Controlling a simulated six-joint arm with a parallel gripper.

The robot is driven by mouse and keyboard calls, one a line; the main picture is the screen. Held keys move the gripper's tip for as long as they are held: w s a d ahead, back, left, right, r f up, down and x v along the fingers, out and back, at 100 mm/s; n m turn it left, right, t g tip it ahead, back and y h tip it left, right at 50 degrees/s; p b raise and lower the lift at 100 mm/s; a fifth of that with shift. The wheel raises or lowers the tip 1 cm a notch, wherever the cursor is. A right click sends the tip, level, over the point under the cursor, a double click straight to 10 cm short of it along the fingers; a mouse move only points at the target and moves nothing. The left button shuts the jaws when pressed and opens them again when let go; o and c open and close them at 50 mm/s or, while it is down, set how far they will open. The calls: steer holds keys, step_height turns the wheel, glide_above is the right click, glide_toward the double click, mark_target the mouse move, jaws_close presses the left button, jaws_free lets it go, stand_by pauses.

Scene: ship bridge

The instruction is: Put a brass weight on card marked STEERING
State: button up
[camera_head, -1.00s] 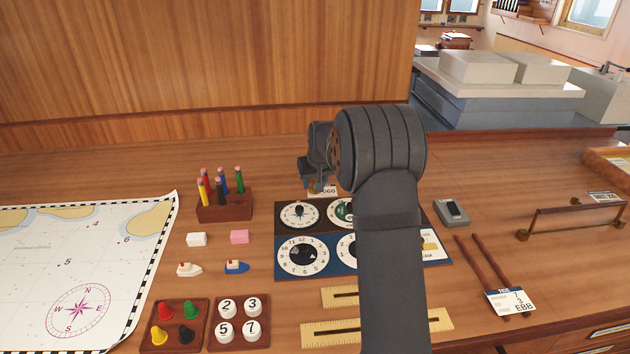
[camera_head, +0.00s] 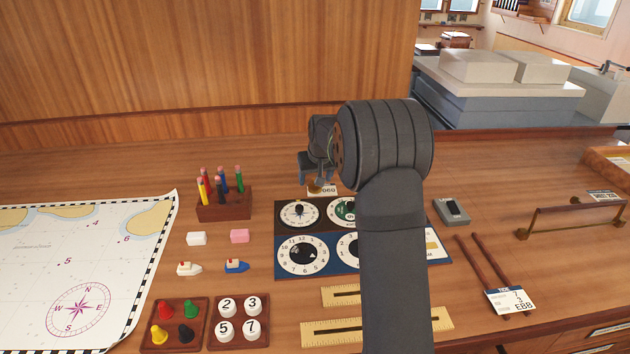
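My gripper (camera_head: 318,180) hangs pointing down at the back of the desk, just above a small white card (camera_head: 328,191) with only part of its lettering showing. A small brassy shape (camera_head: 315,188) shows at the fingertips; I cannot tell whether it is a brass weight, or whether the fingers hold it. Much of the gripper is hidden behind my wrist. No card that reads STEERING can be made out. Another white card (camera_head: 434,244), partly hidden by my arm, lies at the right end of the blue dial board (camera_head: 345,267).
Dials fill the boards in front of my gripper. A pencil block (camera_head: 225,206), erasers, toy boats and peg trays stand to the left, beside a chart (camera_head: 60,270). Brass rulers (camera_head: 330,337) lie in front. A grey device (camera_head: 451,211), wooden rods and a rail (camera_head: 570,215) are to the right.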

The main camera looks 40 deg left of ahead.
steer(key=v, duration=1.5)
steer(key=shift+r, duration=0.25)
steer(key=shift+w, duration=0.1)
steer(key=x, duration=1.7)
steer(key=shift+f, duration=0.35)
steer(key=shift+r, duration=0.1)
